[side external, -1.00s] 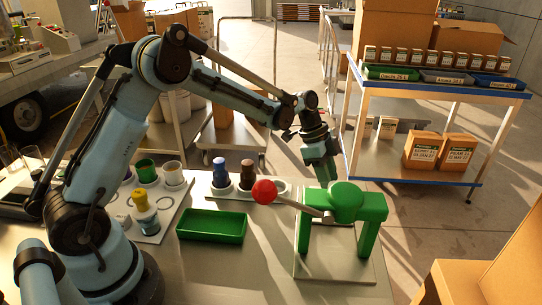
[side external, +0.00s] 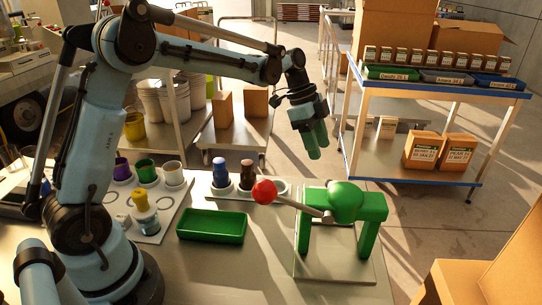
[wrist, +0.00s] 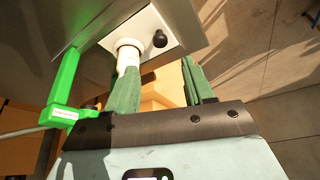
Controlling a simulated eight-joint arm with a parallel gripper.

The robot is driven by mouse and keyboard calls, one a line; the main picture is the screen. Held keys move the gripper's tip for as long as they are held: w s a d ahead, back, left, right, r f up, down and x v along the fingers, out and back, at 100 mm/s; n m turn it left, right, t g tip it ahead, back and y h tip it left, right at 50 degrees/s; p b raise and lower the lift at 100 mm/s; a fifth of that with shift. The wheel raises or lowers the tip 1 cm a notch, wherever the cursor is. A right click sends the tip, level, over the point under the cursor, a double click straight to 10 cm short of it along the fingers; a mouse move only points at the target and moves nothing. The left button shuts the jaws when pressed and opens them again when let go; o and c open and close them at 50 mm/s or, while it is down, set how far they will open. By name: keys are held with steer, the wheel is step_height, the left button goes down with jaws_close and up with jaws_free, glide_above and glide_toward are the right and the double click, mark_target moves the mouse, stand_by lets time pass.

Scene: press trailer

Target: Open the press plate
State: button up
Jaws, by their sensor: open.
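The green press (side external: 370,215) stands on a metal base plate (side external: 335,262) at the right of the bench. Its lever ends in a red ball (side external: 264,191) pointing left. The press frame also shows at the left of the wrist view (wrist: 66,85). There, a white cylinder (wrist: 128,55) and a black knob (wrist: 160,39) show on a pale plate (wrist: 165,20); the left finger partly covers the cylinder. My gripper (side external: 315,142) is above and behind the press, tilted, apart from it in the side view. Its green fingers are spread and nothing shows held between them (wrist: 162,88).
A green tray (side external: 212,226) lies left of the press. A holder with bottles (side external: 220,173) stands behind the tray. A cup rack (side external: 150,205) is farther left. A blue-edged cart (side external: 440,85) with boxes stands behind right, and a cardboard box (side external: 470,280) is at the front right.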

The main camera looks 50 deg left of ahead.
steer(key=shift+v, duration=1.4)
steer(key=s+n+t+y, duration=0.4)
steer(key=s+n, duration=0.9)
steer(key=s, duration=0.6)
steer(key=shift+s+d+f+t, duration=0.35)
steer(key=shift+s+d+t, duration=0.05)
steer(key=shift+t, duration=0.3)
